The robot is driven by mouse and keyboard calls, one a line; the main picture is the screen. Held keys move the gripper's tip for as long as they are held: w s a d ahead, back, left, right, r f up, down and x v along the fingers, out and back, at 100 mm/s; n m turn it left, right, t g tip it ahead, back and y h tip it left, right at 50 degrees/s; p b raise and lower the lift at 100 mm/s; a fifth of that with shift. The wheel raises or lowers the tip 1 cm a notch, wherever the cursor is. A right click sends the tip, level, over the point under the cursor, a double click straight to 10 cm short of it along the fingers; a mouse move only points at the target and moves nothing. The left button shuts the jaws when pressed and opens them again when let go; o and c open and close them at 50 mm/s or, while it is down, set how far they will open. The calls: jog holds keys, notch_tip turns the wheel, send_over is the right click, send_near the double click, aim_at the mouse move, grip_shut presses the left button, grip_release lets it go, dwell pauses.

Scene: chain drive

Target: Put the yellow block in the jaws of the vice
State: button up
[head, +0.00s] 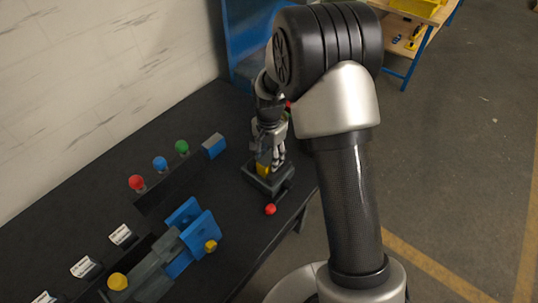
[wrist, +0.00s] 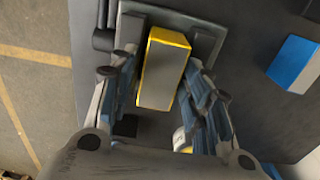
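The yellow block (head: 263,170) stands on a dark square fixture (head: 284,189) on the bench. In the wrist view the block (wrist: 163,72) shows a grey top face with yellow edges and lies slightly skewed. My gripper (wrist: 161,60) is open, with one finger on each side of the block. A narrow gap shows between the fingertips and the block. In the head view my gripper (head: 268,158) is over the fixture and partly hides the block. What looks like the vice (head: 175,245), with a grey body and blue jaws, stands nearer on the bench, away from my gripper.
A blue-and-grey block (head: 213,146) lies left of my gripper. Red (head: 136,182), blue (head: 160,163) and green (head: 182,147) knobs line the wall side. A red ball (head: 270,209) sits before the fixture. White-labelled holders stand at lower left.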

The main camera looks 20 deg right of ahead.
jog(key=shift+o, duration=0.6)
jog(key=shift+r, duration=0.15)
jog(key=shift+w+r, duration=0.1)
jog(key=shift+r, duration=0.3)
notch_tip(320, 180, up, 11)
jog(key=p, duration=0.3)
notch_tip(320, 180, up, 6)
jog(key=n, duration=0.2)
send_over(269, 158)
jog(key=s, duration=0.3)
jog(key=s+r+n+t, duration=0.2)
jog(key=s+r+n, duration=0.1)
jog(key=s+r, duration=0.65)
jog(key=s+n+t, duration=0.2)
jog(key=s+n, duration=0.3)
jog(key=s, duration=1)
jog(key=shift+r+n+t, duration=0.2)
jog(key=shift+n+t, duration=0.1)
jog(key=shift+n, duration=0.1)
